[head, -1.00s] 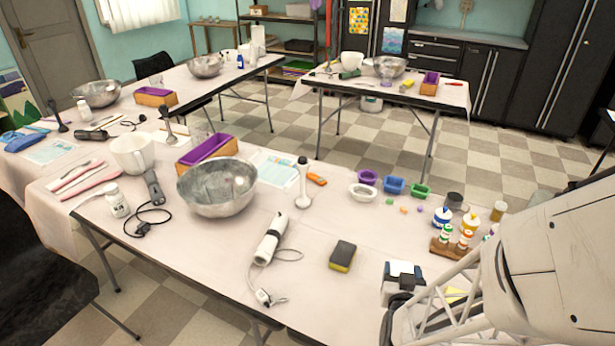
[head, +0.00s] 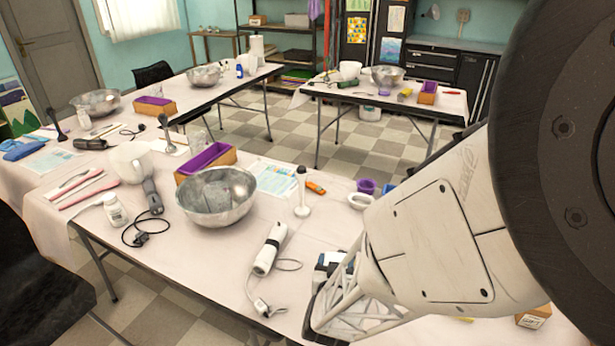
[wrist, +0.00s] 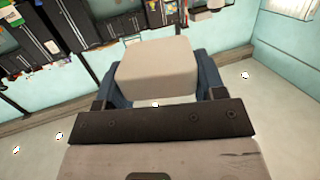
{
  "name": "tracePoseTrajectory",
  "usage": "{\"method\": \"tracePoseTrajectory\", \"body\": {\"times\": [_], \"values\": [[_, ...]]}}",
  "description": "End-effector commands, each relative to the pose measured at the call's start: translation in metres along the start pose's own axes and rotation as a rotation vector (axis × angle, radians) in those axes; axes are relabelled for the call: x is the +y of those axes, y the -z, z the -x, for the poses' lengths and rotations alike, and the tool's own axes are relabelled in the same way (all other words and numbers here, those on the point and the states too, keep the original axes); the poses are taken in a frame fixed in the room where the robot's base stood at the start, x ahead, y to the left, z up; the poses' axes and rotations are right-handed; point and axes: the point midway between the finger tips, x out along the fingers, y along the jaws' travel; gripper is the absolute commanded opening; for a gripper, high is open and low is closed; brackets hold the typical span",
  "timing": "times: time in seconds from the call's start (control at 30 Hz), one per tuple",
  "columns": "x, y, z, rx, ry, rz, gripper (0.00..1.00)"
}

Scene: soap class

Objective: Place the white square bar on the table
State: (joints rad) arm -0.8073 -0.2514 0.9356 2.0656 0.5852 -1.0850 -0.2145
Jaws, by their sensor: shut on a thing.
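The white square bar (wrist: 155,72) fills the space between the blue fingers of my gripper (wrist: 158,88) in the wrist view. The gripper is shut on it, with the bar's pale broad face showing. In the head view, my gripper (head: 329,262) is over the front part of the near table (head: 325,228), right of the white hand blender body. The bar is mostly hidden there by the gripper and arm. I cannot tell how high it is above the table.
A white blender body (head: 269,250) with its cord lies left of my gripper. A metal bowl (head: 215,197), white pitcher (head: 130,162) and blender shaft (head: 301,195) stand farther back. Purple (head: 366,186) and white molds (head: 361,200) sit behind my arm. Bare table shows between these.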

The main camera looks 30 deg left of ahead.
Motion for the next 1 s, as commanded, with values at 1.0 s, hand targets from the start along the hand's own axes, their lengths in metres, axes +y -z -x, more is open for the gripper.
{"method": "tracePoseTrajectory", "body": {"times": [1.0], "values": [[-0.185,-0.039,0.042,0.0,0.054,0.009,0.39]]}}
